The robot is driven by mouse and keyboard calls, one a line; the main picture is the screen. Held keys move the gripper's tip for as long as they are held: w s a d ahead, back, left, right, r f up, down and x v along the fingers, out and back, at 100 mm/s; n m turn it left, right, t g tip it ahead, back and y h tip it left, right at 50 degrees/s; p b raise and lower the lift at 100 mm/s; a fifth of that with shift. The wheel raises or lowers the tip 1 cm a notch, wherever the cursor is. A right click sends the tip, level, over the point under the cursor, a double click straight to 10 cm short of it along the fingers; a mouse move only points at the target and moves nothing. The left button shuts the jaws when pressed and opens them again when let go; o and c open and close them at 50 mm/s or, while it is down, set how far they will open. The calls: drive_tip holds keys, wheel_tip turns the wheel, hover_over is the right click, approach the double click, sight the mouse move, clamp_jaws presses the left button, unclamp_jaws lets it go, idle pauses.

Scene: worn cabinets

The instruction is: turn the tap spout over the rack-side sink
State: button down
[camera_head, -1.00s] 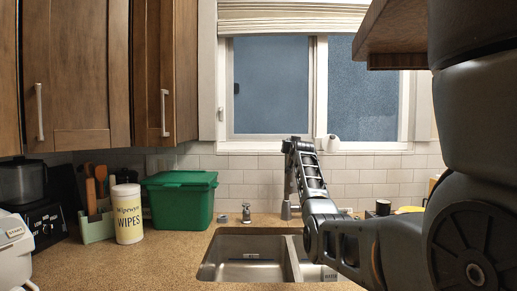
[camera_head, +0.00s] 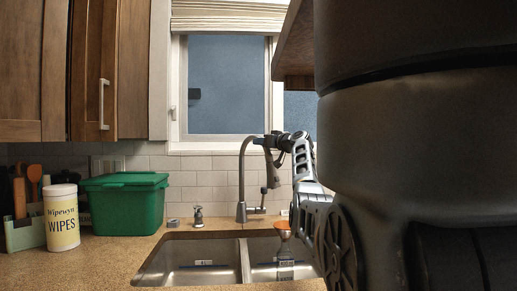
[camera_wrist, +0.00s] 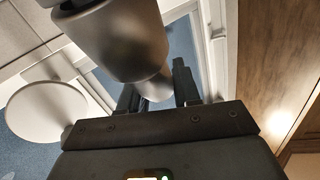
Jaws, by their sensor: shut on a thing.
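The grey metal tap (camera_head: 242,180) stands behind the double sink, its neck upright and its spout bending over to the right. My gripper (camera_head: 272,142) is at the top of the spout, partly hidden by my own arm. In the wrist view my gripper (camera_wrist: 157,92) has its two dark fingers on either side of the silver spout (camera_wrist: 125,45), shut on it. The left basin (camera_head: 190,262) is empty. The right basin (camera_head: 262,248) is partly covered by my arm. I cannot make out a rack.
A green lidded bin (camera_head: 125,203) and a wipes tub (camera_head: 62,217) stand on the counter at left. A soap pump (camera_head: 198,216) stands behind the left basin. An orange-topped object (camera_head: 283,229) shows at the right basin. A wooden cabinet (camera_head: 295,45) hangs close above my arm.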

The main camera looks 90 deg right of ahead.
drive_tip(key=shift+s+d+n+t+y, duration=0.2)
drive_tip(key=shift+n+t+y, duration=0.1)
drive_tip(key=shift+t, duration=0.1)
drive_tip(key=c, duration=0.9)
unclamp_jaws()
drive_tip(key=shift+s, duration=0.1)
drive_tip(key=shift+b+v, duration=0.8)
drive_tip(key=shift+v, duration=3.05)
